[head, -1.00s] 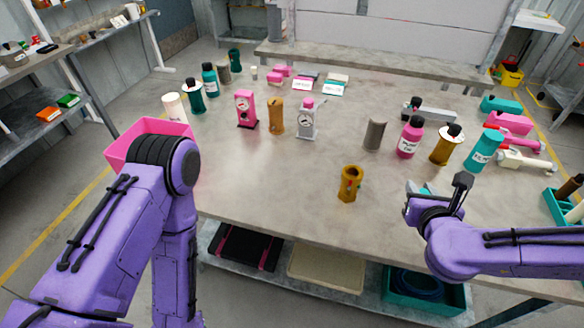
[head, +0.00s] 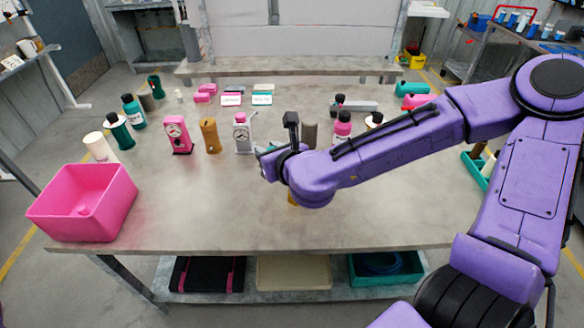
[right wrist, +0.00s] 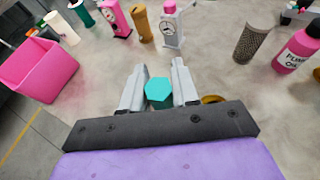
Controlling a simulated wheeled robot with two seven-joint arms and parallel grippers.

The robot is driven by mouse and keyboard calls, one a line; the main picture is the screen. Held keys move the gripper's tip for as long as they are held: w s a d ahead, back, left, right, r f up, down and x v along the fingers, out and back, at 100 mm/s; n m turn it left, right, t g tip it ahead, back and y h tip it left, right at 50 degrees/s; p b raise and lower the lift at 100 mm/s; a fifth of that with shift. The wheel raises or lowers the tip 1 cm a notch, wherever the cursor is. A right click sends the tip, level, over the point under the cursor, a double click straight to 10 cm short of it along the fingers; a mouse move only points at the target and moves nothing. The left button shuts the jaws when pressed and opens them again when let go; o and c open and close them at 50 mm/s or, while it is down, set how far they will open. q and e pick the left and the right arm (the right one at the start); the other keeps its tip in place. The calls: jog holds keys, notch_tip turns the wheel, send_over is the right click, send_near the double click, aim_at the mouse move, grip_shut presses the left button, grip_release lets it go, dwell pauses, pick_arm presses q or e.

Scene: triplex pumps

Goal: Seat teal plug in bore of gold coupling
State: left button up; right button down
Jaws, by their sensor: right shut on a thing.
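The teal plug (right wrist: 158,93) has a hexagonal end and sits between the two light grey fingers of my right gripper (right wrist: 159,70), which is shut on it. In the head view my right gripper (head: 268,160) is above the middle of the table. The gold coupling is mostly hidden behind my right arm in the head view, with only a sliver (head: 292,199) showing. In the right wrist view a bit of its gold rim (right wrist: 212,99) shows just right of the fingers, partly covered by the gripper body. The plug and coupling look apart. My left gripper is out of view.
A pink bin (head: 82,205) stands at the table's left corner. A pink gauge pump (head: 177,135), a gold-brown cylinder (head: 210,136) and a grey gauge piece (head: 243,134) stand beyond the gripper. The front left tabletop (head: 190,205) is clear.

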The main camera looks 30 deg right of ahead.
jog(key=d+f, duration=0.1)
jog(key=d, duration=0.1)
jog(key=w+d+f, duration=0.1)
jog(key=d+f, duration=0.3)
jog(key=shift+w+d+p, duration=0.1)
jog(key=shift+w+p, duration=0.05)
jog(key=shift+p, duration=0.25)
jog(key=f, duration=0.1)
jog(key=d+f, duration=0.1)
jog(key=f, duration=0.3)
jog(key=shift+d+f, duration=0.1)
jog(key=shift+d, duration=0.3)
jog(key=shift+a+f, duration=0.1)
jog(key=shift+f, duration=0.1)
jog(key=c, duration=0.8)
grip_release()
jog(key=shift+f, duration=0.15)
jog(key=shift+c, duration=0.2)
jog(key=shift+w, duration=0.35)
jog(key=shift+s+r, duration=0.25)
pick_arm(q)
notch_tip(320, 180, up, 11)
jog(key=p, duration=0.9)
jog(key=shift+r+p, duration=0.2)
jog(key=shift+p, duration=0.2)
pick_arm(e)
jog(key=v, duration=1.1)
jog(key=shift+s, duration=0.3)
jog(key=shift+r, duration=0.1)
